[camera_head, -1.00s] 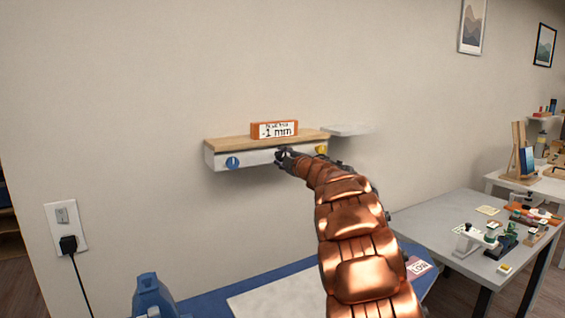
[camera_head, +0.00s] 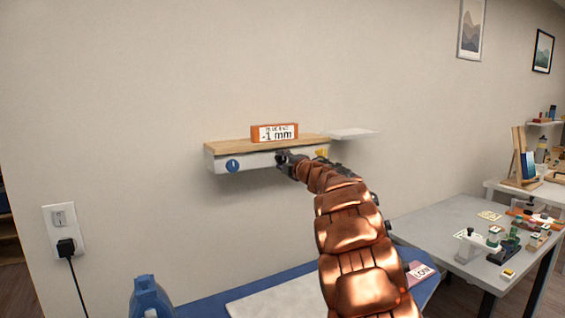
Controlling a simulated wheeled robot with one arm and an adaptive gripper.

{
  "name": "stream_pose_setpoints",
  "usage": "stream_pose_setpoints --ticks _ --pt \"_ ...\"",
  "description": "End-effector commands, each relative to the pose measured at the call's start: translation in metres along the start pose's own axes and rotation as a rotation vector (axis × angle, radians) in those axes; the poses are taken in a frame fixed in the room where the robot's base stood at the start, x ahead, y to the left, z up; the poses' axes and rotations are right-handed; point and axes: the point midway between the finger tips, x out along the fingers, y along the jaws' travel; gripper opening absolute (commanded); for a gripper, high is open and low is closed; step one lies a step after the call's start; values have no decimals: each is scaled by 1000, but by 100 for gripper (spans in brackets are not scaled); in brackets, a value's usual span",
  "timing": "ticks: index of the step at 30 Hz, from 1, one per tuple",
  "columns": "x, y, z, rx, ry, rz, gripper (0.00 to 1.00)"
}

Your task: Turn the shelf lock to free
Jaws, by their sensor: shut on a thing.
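The wall shelf (camera_head: 221,147) has a wooden top and a pale front face. A blue round knob (camera_head: 232,166) with a white mark is at the left of that face. A yellow part (camera_head: 322,153) shows at its right, partly behind my arm. My gripper (camera_head: 283,158) is at the middle of the front face, shut on a small part there that the fingers hide. This appears to be the shelf lock; its setting cannot be read.
An orange block display (camera_head: 274,133) reading "-1 mm" stands on the shelf. A smaller white shelf (camera_head: 353,133) is behind to the right. Below are a blue-edged bench (camera_head: 202,307) and a blue object (camera_head: 151,298). A grey table (camera_head: 425,224) with several items is at right.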

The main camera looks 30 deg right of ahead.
Motion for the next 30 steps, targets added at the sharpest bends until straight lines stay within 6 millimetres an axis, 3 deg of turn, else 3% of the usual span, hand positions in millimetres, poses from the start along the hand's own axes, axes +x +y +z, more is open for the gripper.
stream_pose_setpoints --ticks 3,4,10,22,30 --pt "0 -2 -1 -1 1 -4 4" --pt "0 -2 -1 -1 1 -4 40" --pt "0 -1 0 0 1 -2 61" --pt "-2 -1 0 1 -1 -1 62" --pt "-24 1 0 1 0 -1 62"
